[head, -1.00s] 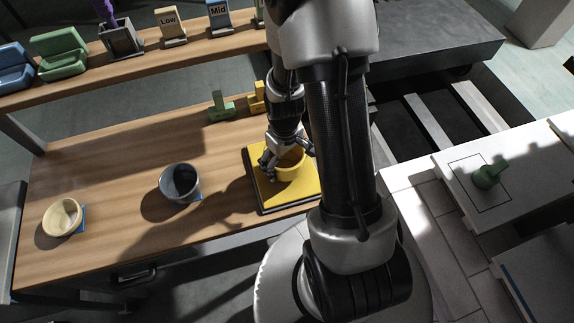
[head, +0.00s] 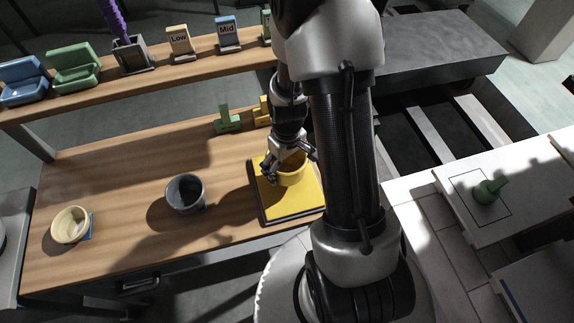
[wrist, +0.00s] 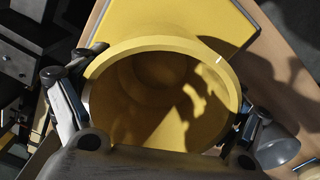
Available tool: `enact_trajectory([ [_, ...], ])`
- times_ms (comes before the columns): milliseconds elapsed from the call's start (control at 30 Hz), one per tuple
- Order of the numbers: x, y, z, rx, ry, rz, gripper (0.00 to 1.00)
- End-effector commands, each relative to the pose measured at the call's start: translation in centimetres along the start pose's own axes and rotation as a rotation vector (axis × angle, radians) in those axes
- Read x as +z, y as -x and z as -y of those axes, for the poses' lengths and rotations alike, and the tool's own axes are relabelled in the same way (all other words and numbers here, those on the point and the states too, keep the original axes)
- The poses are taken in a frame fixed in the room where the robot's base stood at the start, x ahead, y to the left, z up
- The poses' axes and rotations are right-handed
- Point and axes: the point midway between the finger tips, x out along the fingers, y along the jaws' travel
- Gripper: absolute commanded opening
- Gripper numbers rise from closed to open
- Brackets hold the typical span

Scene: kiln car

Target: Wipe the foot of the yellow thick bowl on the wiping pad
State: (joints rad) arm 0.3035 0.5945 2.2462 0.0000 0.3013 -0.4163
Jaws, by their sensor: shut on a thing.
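The yellow thick bowl (head: 291,171) is upright at the yellow wiping pad (head: 286,204), near the pad's upper middle in the head view. My gripper (head: 289,168) is shut on it, with a finger on either side of the bowl. In the wrist view I look down into the open bowl (wrist: 160,98), with the pad (wrist: 190,18) beyond its rim. The bowl's foot is hidden, and I cannot tell whether it touches the pad.
A grey bowl (head: 186,193) and a cream bowl (head: 70,225) stand left on the wooden table. Green (head: 227,118) and yellow stands are behind the pad. A raised shelf (head: 110,80) holds coloured holders and the Low and Mid blocks. A green object (head: 489,189) sits on the white slabs at right.

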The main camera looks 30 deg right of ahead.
Motion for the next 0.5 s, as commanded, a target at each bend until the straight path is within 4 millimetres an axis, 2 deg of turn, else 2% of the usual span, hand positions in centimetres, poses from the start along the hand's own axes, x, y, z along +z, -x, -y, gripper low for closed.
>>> enact_trajectory([
  [33,-0.1,0.8,0.0,0.001,0.000,-0.002,0.50],
  [500,0.0,4.2,0.0,0.000,0.000,-0.001,0.50],
])
